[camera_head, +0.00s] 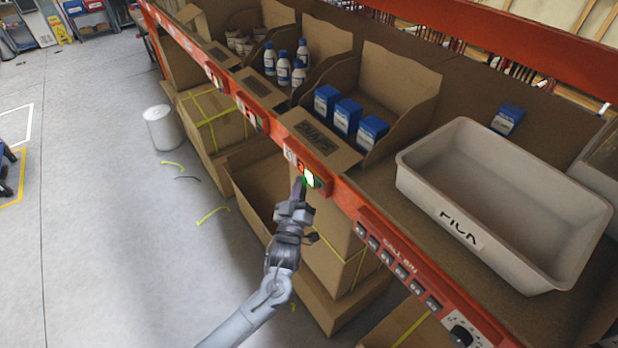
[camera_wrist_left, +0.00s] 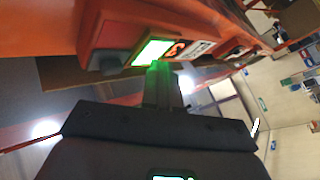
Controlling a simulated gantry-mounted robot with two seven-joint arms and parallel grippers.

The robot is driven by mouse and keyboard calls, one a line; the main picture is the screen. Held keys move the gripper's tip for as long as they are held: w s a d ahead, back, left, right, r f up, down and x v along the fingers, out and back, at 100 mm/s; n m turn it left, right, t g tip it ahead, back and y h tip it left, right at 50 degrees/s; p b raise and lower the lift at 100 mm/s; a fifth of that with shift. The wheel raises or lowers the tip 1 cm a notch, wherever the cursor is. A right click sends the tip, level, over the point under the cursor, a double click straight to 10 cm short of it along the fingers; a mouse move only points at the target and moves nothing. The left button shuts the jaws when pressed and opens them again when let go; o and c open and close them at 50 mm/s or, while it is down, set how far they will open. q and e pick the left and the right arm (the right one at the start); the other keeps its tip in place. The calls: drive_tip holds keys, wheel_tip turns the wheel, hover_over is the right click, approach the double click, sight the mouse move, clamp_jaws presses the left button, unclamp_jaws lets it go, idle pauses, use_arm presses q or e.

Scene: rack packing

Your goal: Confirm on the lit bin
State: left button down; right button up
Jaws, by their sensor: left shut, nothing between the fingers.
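A green-lit button (camera_head: 309,178) glows on the orange rack beam (camera_head: 345,199), below the cardboard bin (camera_head: 322,144) with several blue boxes (camera_head: 347,116). My left gripper (camera_head: 298,186) is shut and empty, with its tip right at the lit button. In the left wrist view the lit button (camera_wrist_left: 154,52) shows just beyond the fingertips (camera_wrist_left: 160,68), and green light falls on them. I cannot tell whether they touch it. My right gripper is not in view.
A grey tote (camera_head: 420,185) stands on the shelf at right, with a blue box (camera_head: 508,118) behind it. Bins with white bottles (camera_head: 284,72) stand further left. A row of call buttons (camera_head: 400,270) sits lower on the beam. Cardboard boxes (camera_head: 335,240) stand below.

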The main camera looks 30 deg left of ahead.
use_arm(q)
drive_tip(key=shift+w+d, duration=0.15)
drive_tip(key=shift+w, duration=0.2)
idle(0.7)
drive_tip(key=shift+s, duration=0.1)
idle(0.4)
drive_tip(key=shift+s+a, duration=0.3)
drive_tip(key=shift+s, duration=0.4)
drive_tip(key=shift+s+a+p, duration=0.3)
drive_tip(key=shift+s+p, duration=0.15)
drive_tip(key=shift+s, duration=0.35)
drive_tip(key=shift+s+a+p, duration=0.25)
drive_tip(key=shift+s+p, duration=0.15)
drive_tip(key=shift+s, duration=0.35)
drive_tip(key=shift+s+a+p, duration=0.3)
drive_tip(key=shift+s+p, duration=0.15)
drive_tip(key=shift+s, duration=0.35)
